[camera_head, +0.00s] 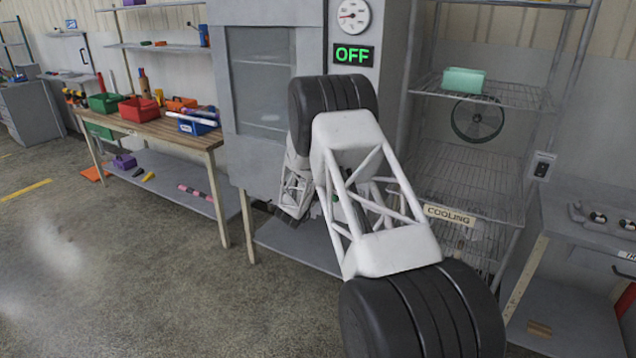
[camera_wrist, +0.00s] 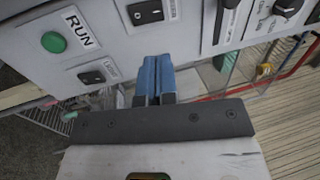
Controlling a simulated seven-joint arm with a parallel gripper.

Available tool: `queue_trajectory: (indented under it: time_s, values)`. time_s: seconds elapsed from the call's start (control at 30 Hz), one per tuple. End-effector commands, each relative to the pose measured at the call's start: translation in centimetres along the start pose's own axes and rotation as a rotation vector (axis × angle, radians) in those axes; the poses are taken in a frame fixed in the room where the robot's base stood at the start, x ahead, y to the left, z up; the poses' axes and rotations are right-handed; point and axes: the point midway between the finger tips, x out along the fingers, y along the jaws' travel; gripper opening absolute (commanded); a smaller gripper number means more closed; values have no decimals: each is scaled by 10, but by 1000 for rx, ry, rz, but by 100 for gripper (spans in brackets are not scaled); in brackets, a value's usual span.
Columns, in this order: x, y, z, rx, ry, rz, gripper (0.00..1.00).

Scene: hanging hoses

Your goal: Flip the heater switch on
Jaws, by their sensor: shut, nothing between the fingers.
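A grey cabinet (camera_head: 225,120) with a glass door stands behind my arm in the head view. Its green display (camera_head: 352,54) reads OFF. In the wrist view, the control panel (camera_wrist: 115,45) carries a black rocker switch (camera_wrist: 145,11) at the top and another black rocker switch (camera_wrist: 92,73) at lower left. Their labels are too blurred to read, so I cannot tell which is the heater switch. My gripper (camera_wrist: 153,70) is shut and empty, its blue fingers pointing at the panel just below the upper switch. I cannot tell whether they touch the panel.
A green button (camera_wrist: 53,42) labelled RUN is left of the fingers. A black dial (camera_wrist: 288,8) is at upper right. In the head view, a wooden workbench (camera_head: 160,128) with bins stands left, and a wire rack (camera_head: 500,92) stands right. My arm hides part of the cabinet.

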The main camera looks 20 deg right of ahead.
Motion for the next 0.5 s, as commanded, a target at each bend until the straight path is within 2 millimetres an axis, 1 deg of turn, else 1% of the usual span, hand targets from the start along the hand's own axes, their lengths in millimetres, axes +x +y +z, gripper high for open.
queue_trajectory:
  time_s: [0.27,0.5]
  values:
    - [38,1,-1,-1,1,0,0]
    - [75,1,-1,0,2,0,0]
